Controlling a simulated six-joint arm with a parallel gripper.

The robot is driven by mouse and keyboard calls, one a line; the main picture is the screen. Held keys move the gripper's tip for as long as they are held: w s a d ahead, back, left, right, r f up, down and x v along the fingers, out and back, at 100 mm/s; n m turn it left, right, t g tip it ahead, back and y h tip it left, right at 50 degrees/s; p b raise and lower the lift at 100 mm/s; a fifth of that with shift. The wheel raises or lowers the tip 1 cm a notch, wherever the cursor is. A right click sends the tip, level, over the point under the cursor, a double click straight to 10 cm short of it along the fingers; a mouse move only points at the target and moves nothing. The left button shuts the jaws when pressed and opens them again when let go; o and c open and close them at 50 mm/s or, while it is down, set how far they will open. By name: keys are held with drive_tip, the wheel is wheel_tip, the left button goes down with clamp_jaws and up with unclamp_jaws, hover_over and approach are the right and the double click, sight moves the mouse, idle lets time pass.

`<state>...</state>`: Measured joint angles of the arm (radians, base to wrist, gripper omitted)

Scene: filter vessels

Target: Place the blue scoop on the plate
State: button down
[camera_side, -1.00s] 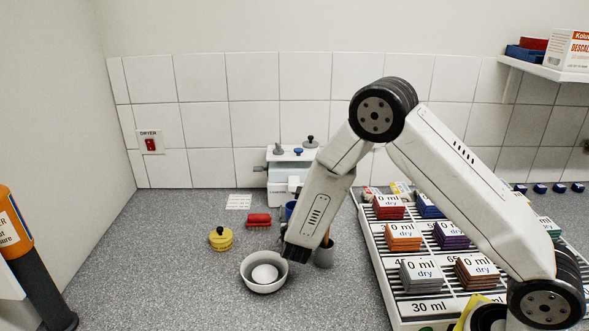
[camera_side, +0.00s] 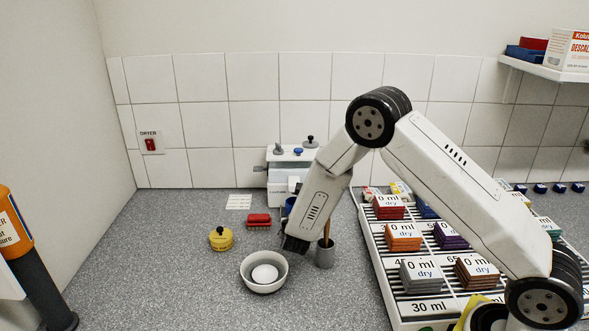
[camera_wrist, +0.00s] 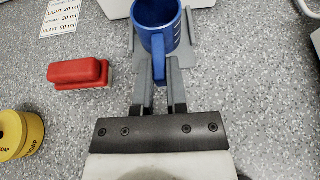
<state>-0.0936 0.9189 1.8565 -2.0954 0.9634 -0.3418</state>
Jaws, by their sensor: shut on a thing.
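The blue scoop (camera_wrist: 172,40) is a round cup with a handle and shows at the top of the wrist view. My gripper (camera_wrist: 160,72) is shut on its handle. In the side view the scoop (camera_side: 290,207) is mostly hidden behind my gripper (camera_side: 296,243), in front of the white machine. A grey plate (camera_wrist: 186,60) shows under and around the scoop in the wrist view. I cannot tell whether the scoop touches it.
The white machine (camera_side: 281,178) stands at the back. A rack of cards (camera_side: 385,308) fills the right.

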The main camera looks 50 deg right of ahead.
drive_tip(key=shift+f, duration=0.15)
drive_tip(key=c, duration=0.7)
unclamp_jaws()
drive_tip(key=shift+o, duration=0.2)
drive_tip(key=shift+a+r, duration=0.1)
drive_tip(key=shift+r, duration=0.1)
drive_tip(key=v, duration=1.1)
drive_tip(key=shift+s+a+r, duration=0.1)
drive_tip(key=shift+s+a, duration=0.15)
drive_tip(key=shift+s, duration=0.1)
